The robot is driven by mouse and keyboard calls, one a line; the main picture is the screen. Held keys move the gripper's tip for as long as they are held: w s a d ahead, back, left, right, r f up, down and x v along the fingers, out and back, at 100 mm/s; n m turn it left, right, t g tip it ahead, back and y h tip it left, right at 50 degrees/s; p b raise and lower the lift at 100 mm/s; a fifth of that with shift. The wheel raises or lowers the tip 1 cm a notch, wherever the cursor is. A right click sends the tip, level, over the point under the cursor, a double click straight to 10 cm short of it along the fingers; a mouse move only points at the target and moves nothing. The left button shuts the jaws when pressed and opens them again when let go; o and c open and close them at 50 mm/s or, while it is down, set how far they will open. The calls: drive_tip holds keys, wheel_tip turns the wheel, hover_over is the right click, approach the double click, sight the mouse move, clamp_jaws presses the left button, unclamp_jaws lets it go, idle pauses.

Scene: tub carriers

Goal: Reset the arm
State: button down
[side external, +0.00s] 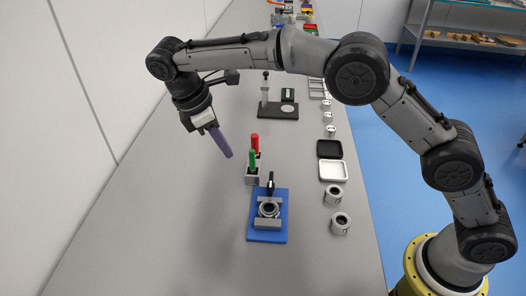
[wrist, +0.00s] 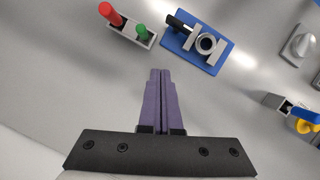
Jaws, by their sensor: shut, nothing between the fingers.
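My gripper (side external: 228,153) hangs over the left part of the grey table, pointing down and slightly right in the side view. Its long purple fingers are pressed together with nothing between them. In the wrist view the shut fingers (wrist: 160,72) point up over bare table. The arm is raised, and the fingertips are clear of every object.
A blue base with a grey ring fixture (side external: 268,212) stands on the table. Beside it is a grey holder (side external: 252,178) with a red and a green handle. Black and white trays (side external: 333,172), cylinders (side external: 341,222) and a stand (side external: 279,112) lie around. The table's left side is clear.

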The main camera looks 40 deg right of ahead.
drive_tip(key=s+d+r+m+t+y, duration=0.1)
drive_tip(key=s+d+r+m+t, duration=0.15)
drive_tip(key=d+r, duration=0.85)
drive_tip(key=s+d+r+m+y, duration=0.1)
drive_tip(key=s+d+r+m, duration=0.1)
drive_tip(key=s+d+r, duration=0.55)
drive_tip(key=s+d+f+m+t+y, duration=0.1)
drive_tip(key=s+d+m, duration=0.1)
drive_tip(key=s, duration=0.5)
drive_tip(key=s+d+f+m+t, duration=0.1)
drive_tip(key=s+m+t, duration=0.1)
drive_tip(key=s, duration=0.4)
drive_tip(key=s+f+m+t, duration=0.1)
drive_tip(key=s+f+m, duration=0.4)
drive_tip(key=f, duration=0.5)
drive_tip(key=shift+s+y, duration=0.4)
drive_tip(key=shift+s, duration=0.6)
